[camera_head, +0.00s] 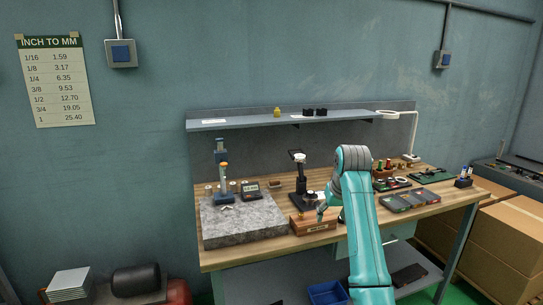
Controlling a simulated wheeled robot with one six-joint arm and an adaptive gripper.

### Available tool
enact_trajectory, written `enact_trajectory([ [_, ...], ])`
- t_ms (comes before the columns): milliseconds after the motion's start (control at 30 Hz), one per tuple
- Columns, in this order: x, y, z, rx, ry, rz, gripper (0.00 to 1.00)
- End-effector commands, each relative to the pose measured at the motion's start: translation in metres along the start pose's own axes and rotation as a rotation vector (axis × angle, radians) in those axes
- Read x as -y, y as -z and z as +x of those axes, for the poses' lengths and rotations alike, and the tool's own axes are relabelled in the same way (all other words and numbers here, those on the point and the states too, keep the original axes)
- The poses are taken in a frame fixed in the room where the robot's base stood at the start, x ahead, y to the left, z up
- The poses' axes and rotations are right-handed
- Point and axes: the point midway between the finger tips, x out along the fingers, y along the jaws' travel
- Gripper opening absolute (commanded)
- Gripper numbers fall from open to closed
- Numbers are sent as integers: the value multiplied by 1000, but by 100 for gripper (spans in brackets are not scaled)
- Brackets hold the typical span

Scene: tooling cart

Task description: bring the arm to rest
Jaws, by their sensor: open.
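My teal arm (365,235) rises from the bottom of the head view and bends at a grey joint above the wooden workbench (275,182). My gripper (321,213) is at the lower left of that joint, small and partly merged with the arm's outline. It is over or beside a small wooden box (312,225) at the bench's front edge. I cannot tell whether it touches the box. Its jaws are open, and I see nothing held in them.
A granite plate (240,232) with a height gauge (222,180) stands on the left. A black stand (300,185) is close behind my gripper. Trays (408,199) and a white lamp (413,130) are on the right. A shelf (250,122) runs behind. Cardboard boxes (505,235) stand at right.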

Motion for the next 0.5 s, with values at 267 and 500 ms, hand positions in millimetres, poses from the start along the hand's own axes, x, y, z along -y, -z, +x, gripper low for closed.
enact_trajectory([
  [267,0,-16,31,-20,-3,5,66],
  [500,1,-40,70,-52,-7,10,66],
])
